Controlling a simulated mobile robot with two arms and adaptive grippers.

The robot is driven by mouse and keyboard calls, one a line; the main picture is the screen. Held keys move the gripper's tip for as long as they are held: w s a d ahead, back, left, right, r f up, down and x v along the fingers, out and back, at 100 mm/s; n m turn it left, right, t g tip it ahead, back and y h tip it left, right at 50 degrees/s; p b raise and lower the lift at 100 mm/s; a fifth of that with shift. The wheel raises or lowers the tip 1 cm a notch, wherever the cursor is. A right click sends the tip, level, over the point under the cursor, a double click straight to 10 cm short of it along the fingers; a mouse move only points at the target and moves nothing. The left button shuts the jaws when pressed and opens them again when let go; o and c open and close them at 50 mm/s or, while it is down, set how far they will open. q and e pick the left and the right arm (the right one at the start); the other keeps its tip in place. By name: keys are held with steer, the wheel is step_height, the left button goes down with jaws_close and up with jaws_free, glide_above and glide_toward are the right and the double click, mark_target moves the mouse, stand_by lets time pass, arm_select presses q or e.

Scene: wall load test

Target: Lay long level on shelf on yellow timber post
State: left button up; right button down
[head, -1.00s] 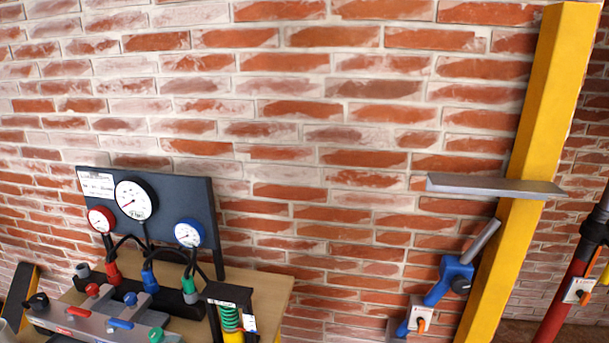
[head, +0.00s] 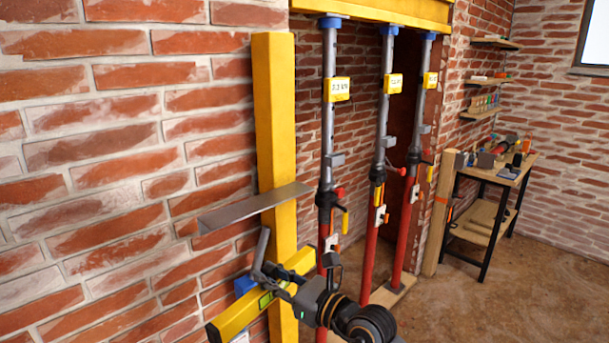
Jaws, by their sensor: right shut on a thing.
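The yellow timber post (head: 275,120) stands upright against the brick wall, left of centre. A thin grey metal shelf (head: 250,209) sticks out at the post about halfway up, empty on top. My right gripper (head: 272,282) is shut on the long yellow level (head: 238,315), which has a green vial. The level lies slantwise in front of the post, below the shelf and apart from it in the picture. The gripper hides part of the level. My left gripper is not in view.
Several red and grey props (head: 328,140) with yellow labels stand right of the post under a yellow beam (head: 400,10). A workbench (head: 500,170) with tools stands at the far right, with wall shelves above. The floor (head: 470,300) at the right is clear.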

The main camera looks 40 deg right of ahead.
steer(key=shift+m+t+h, duration=0.3)
steer(key=shift+m+h, duration=0.1)
steer(key=shift+h, duration=0.2)
steer(key=d+r, duration=0.1)
steer(key=r, duration=0.1)
steer(key=w+d+r, duration=0.1)
steer(key=d+r, duration=0.1)
steer(key=r, duration=0.1)
steer(key=w+d+r+p, duration=0.1)
steer(key=d+r, duration=0.1)
steer(key=r, duration=0.1)
steer(key=shift+w+d, duration=0.15)
steer(key=shift+w, duration=0.05)
steer(key=w+d+r, duration=0.1)
steer(key=d+r, duration=0.2)
steer(key=r, duration=0.2)
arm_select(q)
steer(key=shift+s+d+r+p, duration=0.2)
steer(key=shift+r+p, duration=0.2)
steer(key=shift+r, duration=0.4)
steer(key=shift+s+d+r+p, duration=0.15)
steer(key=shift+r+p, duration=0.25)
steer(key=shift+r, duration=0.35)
arm_select(e)
steer(key=m+h, duration=0.1)
glide_above(262, 202)
steer(key=shift+r, duration=0.4)
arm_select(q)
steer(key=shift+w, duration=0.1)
